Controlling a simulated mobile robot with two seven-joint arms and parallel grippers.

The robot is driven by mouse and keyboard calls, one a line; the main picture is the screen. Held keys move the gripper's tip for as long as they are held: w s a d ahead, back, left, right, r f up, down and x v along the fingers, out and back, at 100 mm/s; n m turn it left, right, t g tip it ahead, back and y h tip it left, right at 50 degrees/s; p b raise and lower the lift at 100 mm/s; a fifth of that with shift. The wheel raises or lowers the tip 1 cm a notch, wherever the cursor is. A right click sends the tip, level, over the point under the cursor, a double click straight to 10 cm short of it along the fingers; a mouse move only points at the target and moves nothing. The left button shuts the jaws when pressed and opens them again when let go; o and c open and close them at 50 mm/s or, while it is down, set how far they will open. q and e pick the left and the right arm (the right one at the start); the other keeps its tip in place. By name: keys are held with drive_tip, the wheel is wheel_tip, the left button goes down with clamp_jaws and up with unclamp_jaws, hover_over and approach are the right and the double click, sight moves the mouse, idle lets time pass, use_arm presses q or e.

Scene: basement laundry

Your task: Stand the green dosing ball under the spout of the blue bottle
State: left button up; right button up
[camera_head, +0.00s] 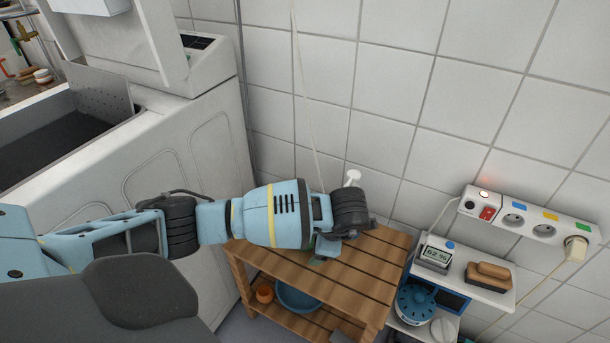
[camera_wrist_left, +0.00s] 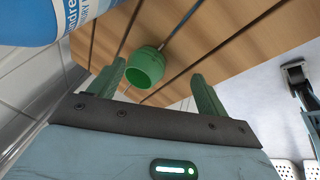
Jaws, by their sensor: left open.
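In the left wrist view the green dosing ball (camera_wrist_left: 146,66) is on the slatted wooden surface, its round opening turned toward the camera. My left gripper (camera_wrist_left: 158,88) is open, with the ball between and just beyond its fingertips; I cannot tell whether they touch it. The blue bottle (camera_wrist_left: 45,22) with white lettering is at the upper left, partly cut off and apart from the ball. In the head view my left gripper (camera_head: 325,250) is low over the wooden bench (camera_head: 385,262) and hides most of the bottle and ball. A white spout (camera_head: 352,177) shows above it. My right gripper is out of view.
A tiled wall stands behind the bench, a white washing machine (camera_head: 190,150) to its left. On the right are a small shelf with a digital display (camera_head: 436,255), a brush (camera_head: 488,275) and a power strip (camera_head: 525,220). A blue basin (camera_head: 297,296) is on the lower shelf.

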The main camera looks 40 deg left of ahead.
use_arm(q)
drive_tip(key=a, duration=0.3)
drive_tip(key=shift+w, duration=0.2)
drive_tip(key=b+x, duration=0.1)
drive_tip(key=x, duration=0.2)
drive_tip(key=shift+d+f+b, duration=0.1)
drive_tip(key=shift+b, duration=0.3)
drive_tip(key=shift+c, duration=0.6)
drive_tip(key=c, duration=1)
